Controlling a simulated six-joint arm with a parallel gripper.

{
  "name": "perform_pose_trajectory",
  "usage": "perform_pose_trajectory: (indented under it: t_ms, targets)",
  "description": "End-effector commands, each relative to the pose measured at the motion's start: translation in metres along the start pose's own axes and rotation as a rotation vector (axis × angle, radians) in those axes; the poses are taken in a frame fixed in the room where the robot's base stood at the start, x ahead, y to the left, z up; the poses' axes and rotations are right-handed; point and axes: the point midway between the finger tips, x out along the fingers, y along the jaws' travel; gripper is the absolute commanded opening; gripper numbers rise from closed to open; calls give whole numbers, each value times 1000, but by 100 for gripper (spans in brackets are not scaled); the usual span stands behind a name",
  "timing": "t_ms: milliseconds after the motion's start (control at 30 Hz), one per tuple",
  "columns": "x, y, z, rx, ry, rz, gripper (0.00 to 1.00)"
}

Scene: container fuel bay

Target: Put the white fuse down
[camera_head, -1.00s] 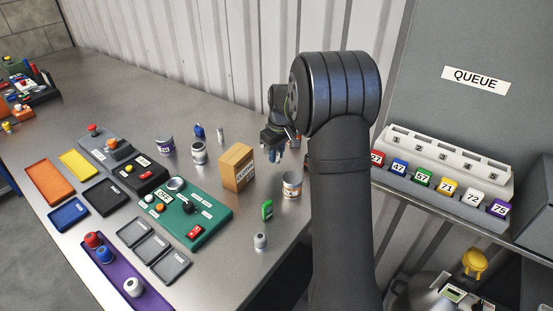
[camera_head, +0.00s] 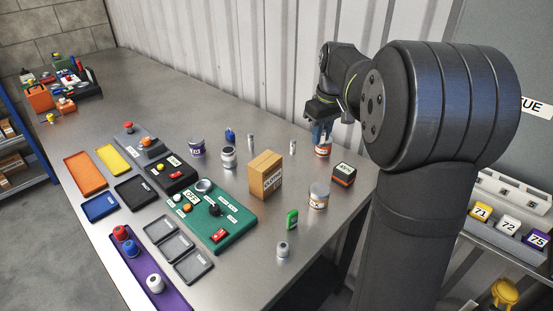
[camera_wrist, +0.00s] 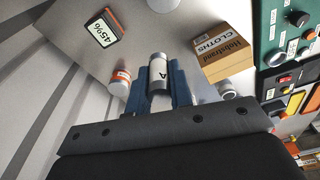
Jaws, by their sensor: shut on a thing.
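The white fuse (camera_wrist: 159,73), a pale cylinder with a grey top and a letter A on its side, is between the blue fingers of my gripper (camera_wrist: 160,85) in the wrist view. The fingers are shut on it from both sides. In the head view my gripper (camera_head: 322,128) points down over the back right of the steel table (camera_head: 225,195). The fuse is mostly hidden there by the fingers. I cannot tell whether its lower end touches the table. An orange and white can (camera_wrist: 120,81) stands close beside the gripper; in the head view it shows just below the fingers (camera_head: 322,150).
A cardboard cloths box (camera_head: 265,176) stands left of the gripper. A small white cylinder (camera_head: 292,146) stands near the back wall. A black and orange box marked 45% (camera_head: 344,174) and a labelled can (camera_head: 318,196) are in front. Bare table lies between them.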

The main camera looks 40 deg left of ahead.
Motion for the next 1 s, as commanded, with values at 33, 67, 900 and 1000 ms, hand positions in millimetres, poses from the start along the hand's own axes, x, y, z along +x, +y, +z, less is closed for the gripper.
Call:
perform_pose_trajectory:
  t_ms: [33,67,900,1000]
  targets:
    - [-13,-13,-6,2,3,3,0]
    - [-19,-20,-9,7,3,4,0]
    - [37,-118,-96,32,0,4,0]
    - [42,-119,-96,32,-1,4,0]
